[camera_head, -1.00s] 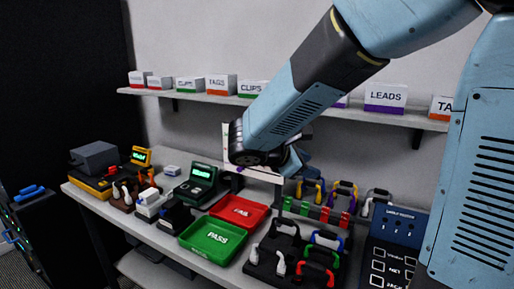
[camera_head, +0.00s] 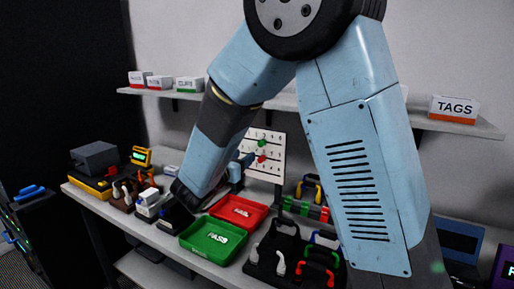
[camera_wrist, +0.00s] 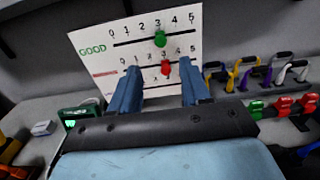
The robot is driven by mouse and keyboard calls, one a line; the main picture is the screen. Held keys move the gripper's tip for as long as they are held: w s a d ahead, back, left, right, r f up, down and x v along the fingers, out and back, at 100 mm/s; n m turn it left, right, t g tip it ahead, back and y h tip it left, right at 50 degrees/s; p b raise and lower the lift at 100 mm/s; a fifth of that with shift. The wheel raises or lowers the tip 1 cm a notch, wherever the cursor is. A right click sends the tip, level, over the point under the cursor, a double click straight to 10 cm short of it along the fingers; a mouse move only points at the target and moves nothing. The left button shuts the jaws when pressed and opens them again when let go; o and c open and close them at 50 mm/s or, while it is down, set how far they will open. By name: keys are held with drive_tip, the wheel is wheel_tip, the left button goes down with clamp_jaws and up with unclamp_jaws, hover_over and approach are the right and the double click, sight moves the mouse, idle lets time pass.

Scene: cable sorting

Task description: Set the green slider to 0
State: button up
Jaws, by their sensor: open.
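A white board (camera_wrist: 84,42) stands upright at the back of the bench, with rows of slider scales. The top row, labelled GOOD, carries the green slider (camera_wrist: 160,39) at about 3. The red slider (camera_wrist: 166,68) sits on the row below, also near 3. A lower row is partly hidden by my gripper. In the head view the green slider (camera_head: 262,143) is above the red slider (camera_head: 262,159). My gripper (camera_wrist: 160,65) is open and empty in front of the board; its fingertips appear below the green slider, either side of the red one.
A red FAIL tray (camera_head: 240,210) and a green PASS tray (camera_head: 213,240) lie on the bench before the board. A shelf with labelled boxes (camera_head: 455,109) runs above. A green-screened device (camera_wrist: 80,113) stands left.

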sight(259, 145)
drive_tip(key=x, duration=1)
clamp_jaws()
idle(0.5)
